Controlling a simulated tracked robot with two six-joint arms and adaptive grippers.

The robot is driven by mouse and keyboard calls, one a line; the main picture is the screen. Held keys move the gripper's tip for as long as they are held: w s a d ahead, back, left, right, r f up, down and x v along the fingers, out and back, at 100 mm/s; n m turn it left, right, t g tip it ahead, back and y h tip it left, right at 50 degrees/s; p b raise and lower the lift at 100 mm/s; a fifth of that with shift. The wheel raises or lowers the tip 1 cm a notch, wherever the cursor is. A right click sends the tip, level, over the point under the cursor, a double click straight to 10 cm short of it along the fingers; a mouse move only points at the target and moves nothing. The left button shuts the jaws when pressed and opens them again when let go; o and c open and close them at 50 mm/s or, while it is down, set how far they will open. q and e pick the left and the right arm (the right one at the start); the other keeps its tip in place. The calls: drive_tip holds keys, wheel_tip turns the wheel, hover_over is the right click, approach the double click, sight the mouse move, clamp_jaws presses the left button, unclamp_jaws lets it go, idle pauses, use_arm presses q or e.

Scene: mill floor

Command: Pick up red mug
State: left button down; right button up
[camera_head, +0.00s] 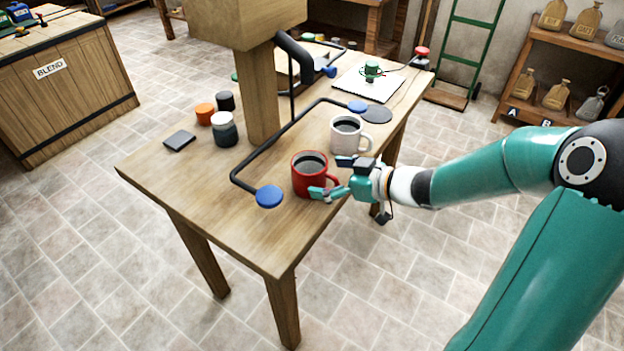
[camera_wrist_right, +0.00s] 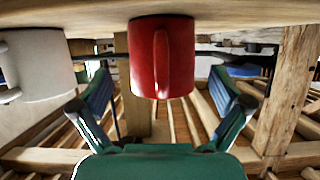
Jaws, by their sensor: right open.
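The red mug (camera_head: 308,175) stands upright on the wooden table (camera_head: 200,190), near its right edge, with dark contents and its handle toward my right gripper. My right gripper (camera_head: 328,177) is open at the handle side, one finger by the mug's near side and the other by its far side. In the right wrist view, which looks upside down, the red mug (camera_wrist_right: 162,60) shows handle-on between the spread fingers (camera_wrist_right: 160,105). I cannot tell whether a finger touches it. My left gripper is not in view.
A white mug (camera_head: 347,138) stands just behind the red one. A black bent rod with blue round ends (camera_head: 270,197) passes close on the left. A wooden post (camera_head: 262,95), jars (camera_head: 223,130) and a dark flat square (camera_head: 179,140) stand farther left. The front table corner is clear.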

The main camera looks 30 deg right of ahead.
sight(309, 168)
drive_tip(key=x, duration=0.4)
drive_tip(key=shift+w+a+b, duration=0.15)
drive_tip(key=shift+b, duration=0.15)
drive_tip(key=shift+r, duration=0.15)
drive_tip(key=c, duration=1.3)
